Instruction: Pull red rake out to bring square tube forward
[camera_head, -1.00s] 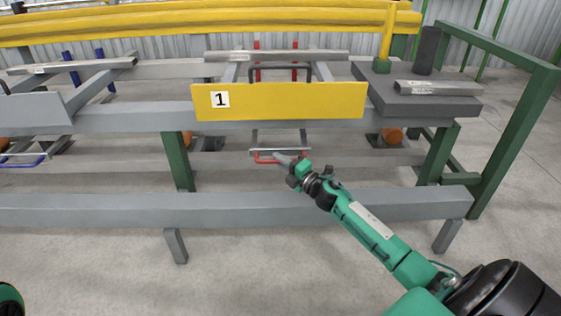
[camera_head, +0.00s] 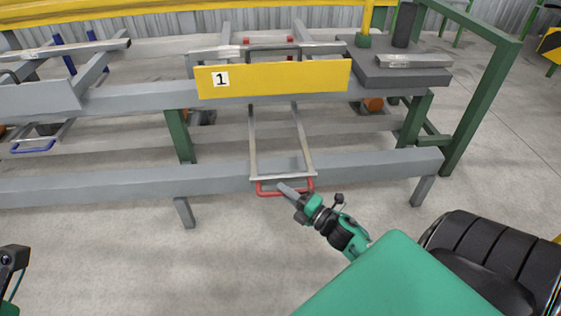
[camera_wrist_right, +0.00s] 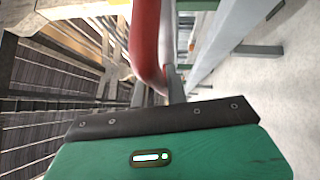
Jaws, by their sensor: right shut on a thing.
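The red rake has a red U-shaped handle (camera_head: 267,190) at the front end of two grey rods (camera_head: 302,145), which run out from under the yellow board marked 1. My right gripper (camera_head: 284,188) is shut on the handle, which also passes between its fingers in the right wrist view (camera_wrist_right: 150,45). The handle hangs just in front of the front grey beam. A grey square tube (camera_head: 215,53) lies crosswise behind the yellow board, with the rake's dark hoop (camera_head: 272,46) at it. Part of my left arm shows at the lower left edge; its gripper is out of view.
The yellow board (camera_head: 272,77) and front beam (camera_head: 120,178) cross the workspace. Another tube (camera_head: 413,61) lies on a dark block (camera_head: 385,76) at right. A blue-handled rake (camera_head: 35,147) and tube (camera_head: 70,50) are at left. The floor in front is clear.

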